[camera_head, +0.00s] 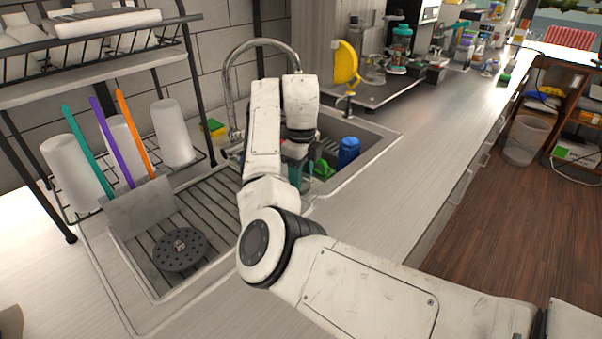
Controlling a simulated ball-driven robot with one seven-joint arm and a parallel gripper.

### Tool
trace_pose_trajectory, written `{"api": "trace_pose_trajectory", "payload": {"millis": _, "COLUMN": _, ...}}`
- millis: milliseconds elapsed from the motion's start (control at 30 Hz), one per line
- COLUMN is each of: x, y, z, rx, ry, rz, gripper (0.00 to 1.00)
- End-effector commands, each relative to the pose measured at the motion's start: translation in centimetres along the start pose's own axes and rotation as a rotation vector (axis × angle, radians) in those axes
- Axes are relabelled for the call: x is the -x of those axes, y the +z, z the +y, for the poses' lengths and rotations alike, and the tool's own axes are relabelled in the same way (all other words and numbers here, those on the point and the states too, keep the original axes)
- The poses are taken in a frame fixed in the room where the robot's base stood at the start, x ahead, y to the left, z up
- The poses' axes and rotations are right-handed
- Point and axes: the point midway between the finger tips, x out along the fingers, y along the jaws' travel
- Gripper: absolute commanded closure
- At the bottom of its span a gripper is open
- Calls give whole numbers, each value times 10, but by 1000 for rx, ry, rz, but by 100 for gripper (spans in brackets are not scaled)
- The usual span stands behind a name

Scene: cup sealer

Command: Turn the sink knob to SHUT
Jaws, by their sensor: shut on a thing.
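The sink (372,133) is set into the counter, with a tall curved metal faucet (231,90) at its back left. I cannot make out a knob or its SHUT mark; the area by the faucet base is partly behind my arm. My gripper (296,152) points down over the sink, to the right of the faucet, partly hidden by my own arm. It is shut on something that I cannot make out. A teal thing (299,177) shows just below it, and I cannot tell whether the two touch.
A blue cup (348,150) and a green thing (323,169) are in the sink. A drainboard (215,222) with a black perforated disc (180,248) lies front left. A dish rack (188,60) stands at left. The counter (425,145) at right is clear.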

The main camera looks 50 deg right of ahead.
Motion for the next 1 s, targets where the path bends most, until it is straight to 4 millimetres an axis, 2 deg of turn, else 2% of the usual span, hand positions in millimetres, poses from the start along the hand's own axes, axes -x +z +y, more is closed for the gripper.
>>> {"api": "trace_pose_trajectory", "payload": {"millis": 267, "x": 4, "y": 0, "z": 0, "rx": 154, "ry": -1, "rz": 3, "gripper": 82}}
{"api": "trace_pose_trajectory", "payload": {"millis": 1000, "x": 5, "y": 0, "z": 0, "rx": 851, "ry": 0, "rz": 2, "gripper": 82}}
